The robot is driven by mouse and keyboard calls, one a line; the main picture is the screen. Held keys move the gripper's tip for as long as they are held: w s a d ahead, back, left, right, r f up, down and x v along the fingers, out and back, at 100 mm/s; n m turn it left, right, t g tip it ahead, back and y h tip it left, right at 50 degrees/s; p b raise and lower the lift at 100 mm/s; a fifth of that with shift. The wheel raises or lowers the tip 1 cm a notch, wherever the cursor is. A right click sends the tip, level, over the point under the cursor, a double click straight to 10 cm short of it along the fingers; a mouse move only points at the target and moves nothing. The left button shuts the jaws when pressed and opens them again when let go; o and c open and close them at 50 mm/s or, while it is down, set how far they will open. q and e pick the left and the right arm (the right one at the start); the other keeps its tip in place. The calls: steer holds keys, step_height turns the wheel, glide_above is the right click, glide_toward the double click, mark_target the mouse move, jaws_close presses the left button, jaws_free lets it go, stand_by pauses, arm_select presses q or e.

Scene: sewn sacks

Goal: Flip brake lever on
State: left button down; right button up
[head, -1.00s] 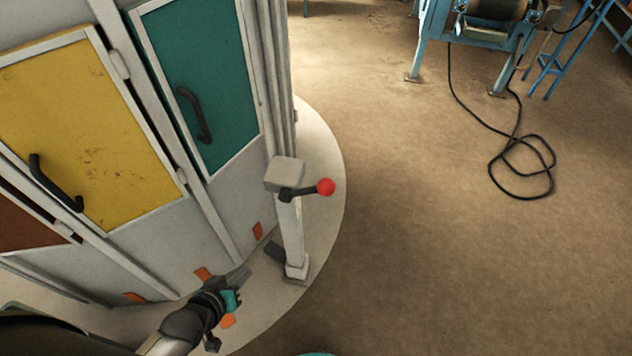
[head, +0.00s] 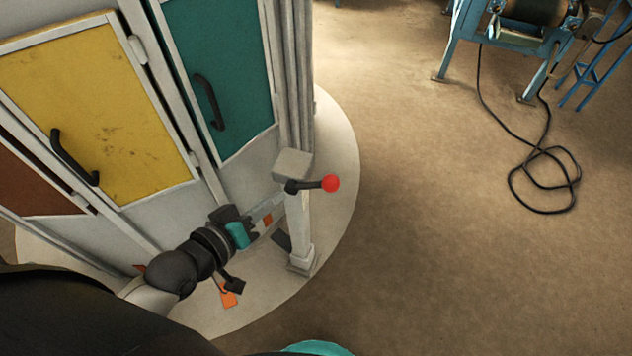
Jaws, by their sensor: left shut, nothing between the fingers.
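The brake lever (head: 313,185) is a short dark arm with a red ball knob (head: 331,183), sticking out to the right from the top of a grey post (head: 298,225). The post stands on a pale round base beside the cabinet. My left gripper (head: 272,208) is shut and empty, just left of the post and a little below the lever's pivot. I cannot tell whether its fingertips touch the post. My right gripper is not in view.
The cabinet has a yellow door (head: 100,105) and a green door (head: 220,70) with black handles. The round base (head: 335,150) lies under it. A blue machine stand (head: 500,45) and a looped black cable (head: 545,180) are at upper right. The brown floor between is clear.

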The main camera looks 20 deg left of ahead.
arm_select(q)
steer(key=b, duration=0.2)
glide_toward(326, 176)
steer(key=w+r, duration=0.1)
steer(key=w, duration=0.3)
steer(key=shift+w+d+f+b, duration=0.25)
steer(key=shift+d+f+b, duration=0.15)
steer(key=shift+f, duration=0.35)
steer(key=shift+w+d+f+b, duration=0.3)
steer(key=shift+d+f, duration=0.1)
steer(key=shift+f, duration=0.3)
steer(key=shift+s, duration=0.1)
